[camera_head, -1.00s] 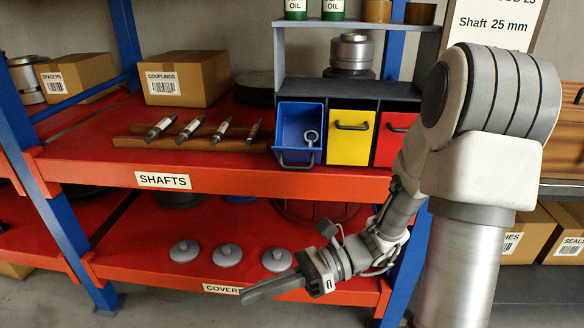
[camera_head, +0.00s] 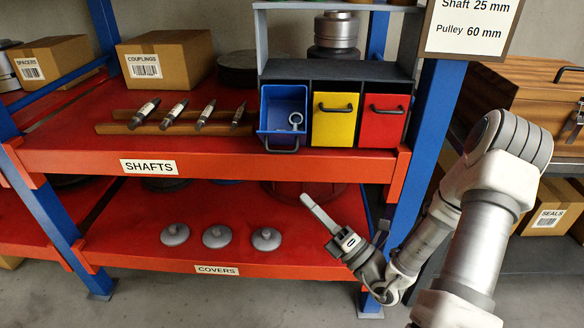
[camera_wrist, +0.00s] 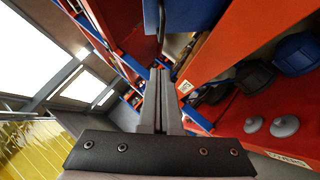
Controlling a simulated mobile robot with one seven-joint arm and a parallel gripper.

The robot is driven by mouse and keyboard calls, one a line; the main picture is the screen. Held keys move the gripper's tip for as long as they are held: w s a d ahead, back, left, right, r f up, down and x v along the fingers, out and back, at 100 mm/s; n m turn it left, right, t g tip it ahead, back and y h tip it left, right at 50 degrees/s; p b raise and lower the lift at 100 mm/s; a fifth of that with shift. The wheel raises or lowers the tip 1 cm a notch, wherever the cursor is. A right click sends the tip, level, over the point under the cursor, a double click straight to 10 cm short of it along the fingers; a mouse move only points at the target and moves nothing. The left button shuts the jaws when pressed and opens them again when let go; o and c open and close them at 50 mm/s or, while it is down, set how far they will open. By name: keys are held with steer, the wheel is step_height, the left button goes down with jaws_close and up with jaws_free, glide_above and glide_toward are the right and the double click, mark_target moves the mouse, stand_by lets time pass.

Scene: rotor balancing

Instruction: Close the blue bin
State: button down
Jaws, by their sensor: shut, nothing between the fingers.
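The blue bin (camera_head: 284,112) is tilted open at the left of a row of three bins on the upper red shelf. A metal eye bolt (camera_head: 296,121) is inside it, and its dark handle (camera_head: 282,150) hangs over the shelf's front edge. My gripper (camera_head: 305,197) is in front of the lower shelf, below and a little right of the blue bin, and apart from it. The fingers are together and empty, pointing up and left. In the wrist view my gripper (camera_wrist: 160,72) also shows with its fingers together.
The yellow bin (camera_head: 332,120) and red bin (camera_head: 384,121) beside it are shut. Several shafts lie on a wooden rack (camera_head: 130,128) to the left. Round grey covers (camera_head: 216,237) sit on the lower shelf. A blue upright (camera_head: 425,140) stands right of the bins.

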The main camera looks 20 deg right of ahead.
mark_target(279, 153)
steer(key=w+a+r+b, duration=0.1)
steer(key=w+a+r, duration=0.1)
steer(key=w+r, duration=0.3)
steer(key=w, duration=0.2)
steer(key=shift+w+b, duration=0.4)
steer(key=shift+a+r, duration=0.1)
steer(key=shift+r, duration=0.05)
